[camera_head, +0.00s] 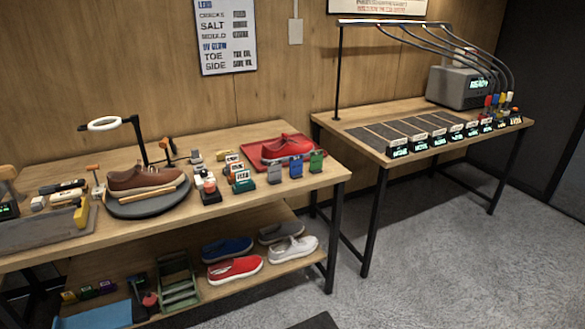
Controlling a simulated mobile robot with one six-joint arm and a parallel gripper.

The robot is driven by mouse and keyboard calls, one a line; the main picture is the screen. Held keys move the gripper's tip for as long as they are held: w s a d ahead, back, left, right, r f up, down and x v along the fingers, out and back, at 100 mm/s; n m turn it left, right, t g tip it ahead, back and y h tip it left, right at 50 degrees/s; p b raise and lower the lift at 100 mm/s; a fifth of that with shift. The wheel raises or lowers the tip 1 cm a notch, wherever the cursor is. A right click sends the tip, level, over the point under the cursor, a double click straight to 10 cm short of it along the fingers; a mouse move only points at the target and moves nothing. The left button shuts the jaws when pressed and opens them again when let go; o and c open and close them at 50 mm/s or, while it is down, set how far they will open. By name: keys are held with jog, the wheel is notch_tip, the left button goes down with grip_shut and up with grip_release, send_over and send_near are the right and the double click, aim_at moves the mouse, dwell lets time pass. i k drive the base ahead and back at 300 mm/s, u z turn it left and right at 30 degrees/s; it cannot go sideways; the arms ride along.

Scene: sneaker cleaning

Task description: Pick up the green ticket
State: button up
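A small green upright piece (317,161), which may be the green ticket, stands near the right end of the left workbench. It is in a row with a blue piece (296,166) and a grey piece (274,172). Another greenish item (243,184) is at the front of a group of small labelled pieces, left of that row. The writing on these is too small to read, so I cannot tell for certain which is the ticket. My gripper is not in view.
The right table (385,109) holds several displays. Grey floor (450,260) is open in front.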

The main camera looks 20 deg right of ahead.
aim_at(316, 157)
jog(key=u, duration=0.55)
jog(key=i, duration=0.5)
jog(key=u, duration=0.1)
